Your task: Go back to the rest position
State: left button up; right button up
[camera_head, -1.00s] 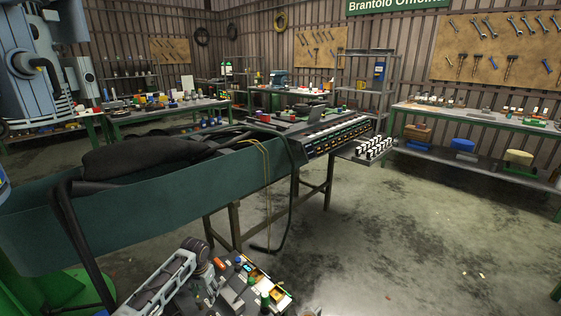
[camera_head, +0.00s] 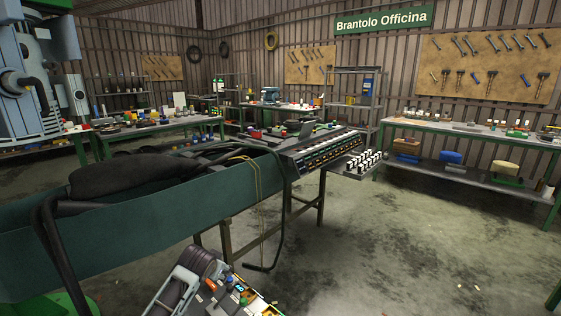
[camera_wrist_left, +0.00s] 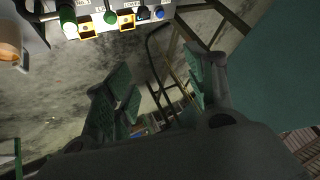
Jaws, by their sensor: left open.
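My left gripper (camera_wrist_left: 160,82) shows in the left wrist view with its two green-padded fingers spread apart and nothing between them. The floor and dark frame parts show behind the gap. In the head view, part of my left arm (camera_head: 180,288) is at the bottom edge, beside a panel (camera_head: 245,300) with small coloured parts. A similar panel (camera_wrist_left: 100,20) with coloured knobs and yellow-edged labels shows at the top of the left wrist view, apart from the fingers. My right gripper is not in view.
A long green trough (camera_head: 130,225) with black hoses crosses the left and middle. A workbench (camera_head: 470,140) stands at the right wall. The floor (camera_head: 400,250) at the right is clear.

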pick_arm(q)
jog(key=s+d+f+n+g, duration=0.1)
jog(key=s+f+g, duration=0.1)
jog(key=s+f, duration=0.6)
jog(key=s+d+f+g, duration=0.1)
jog(key=s+f+g, duration=0.1)
jog(key=s+f, duration=0.7)
jog(key=s+d+f+n+g+h+p, duration=0.1)
jog(key=s+f, duration=0.8)
jog(key=s, duration=1.2)
jog(key=shift+d+n+g, duration=0.15)
jog(key=shift+n+g, duration=0.15)
jog(key=shift+g, duration=0.4)
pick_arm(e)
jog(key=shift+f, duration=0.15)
pick_arm(q)
jog(key=shift+f+p, duration=0.2)
jog(key=shift+p, duration=0.35)
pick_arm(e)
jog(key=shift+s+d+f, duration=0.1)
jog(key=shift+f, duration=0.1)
